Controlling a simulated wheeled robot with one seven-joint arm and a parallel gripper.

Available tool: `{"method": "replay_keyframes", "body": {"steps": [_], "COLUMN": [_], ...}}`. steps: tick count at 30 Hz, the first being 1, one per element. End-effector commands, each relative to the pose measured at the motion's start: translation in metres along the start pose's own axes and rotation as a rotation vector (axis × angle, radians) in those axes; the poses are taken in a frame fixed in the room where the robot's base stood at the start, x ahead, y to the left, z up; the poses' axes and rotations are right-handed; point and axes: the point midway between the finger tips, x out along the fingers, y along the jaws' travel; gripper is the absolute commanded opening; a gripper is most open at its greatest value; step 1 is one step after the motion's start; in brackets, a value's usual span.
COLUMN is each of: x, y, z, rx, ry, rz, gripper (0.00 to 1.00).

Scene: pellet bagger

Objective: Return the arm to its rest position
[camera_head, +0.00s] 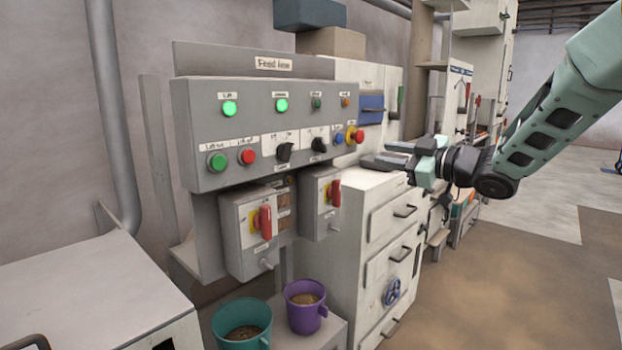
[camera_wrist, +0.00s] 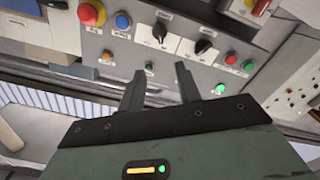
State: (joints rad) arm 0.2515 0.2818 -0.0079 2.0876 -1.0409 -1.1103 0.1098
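My arm reaches in from the right in the head view, its elbow raised. My gripper (camera_head: 376,159) points left, in front of the right end of the grey control panel (camera_head: 206,110). In the wrist view the two dark fingers of my gripper (camera_wrist: 159,78) stand apart with nothing between them. The panel (camera_wrist: 130,58) lies beyond the fingertips, seen upside down, with a gap that I cannot measure. Two green lamps on the panel are lit.
A white drawer cabinet (camera_head: 372,235) stands below my gripper. Two red-handled switch boxes (camera_head: 243,232) hang under the panel. A teal bucket (camera_head: 240,327) and a purple bucket (camera_head: 304,308) stand below them. Open floor (camera_head: 510,265) lies to the right.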

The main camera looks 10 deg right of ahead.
Motion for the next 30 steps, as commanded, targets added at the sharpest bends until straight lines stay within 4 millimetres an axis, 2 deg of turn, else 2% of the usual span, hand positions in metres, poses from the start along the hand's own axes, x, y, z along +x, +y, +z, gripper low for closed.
{"method": "replay_keyframes", "body": {"steps": [4, 7, 10, 13, 17, 18, 21, 25, 27, 30], "x": [0.013, 0.026, 0.029, 0.015, -0.026, -0.044, -0.092, -0.153, -0.179, -0.204], "y": [-0.015, -0.044, -0.090, -0.145, -0.224, -0.248, -0.300, -0.347, -0.363, -0.377], "z": [-0.008, -0.014, -0.018, -0.019, -0.025, -0.028, -0.036, -0.049, -0.056, -0.062], "rx": [0.035, 0.097, 0.179, 0.260, 0.345, 0.365, 0.399, 0.419, 0.422, 0.423], "ry": [-0.066, -0.186, -0.354, -0.544, -0.807, -0.888, -1.078, -1.280, -1.359, -1.436], "rz": [0.015, 0.028, 0.019, -0.022, -0.118, -0.154, -0.249, -0.360, -0.407, -0.453], "gripper": [0.34, 0.34, 0.34, 0.34, 0.34, 0.34, 0.34, 0.34, 0.34, 0.34]}}
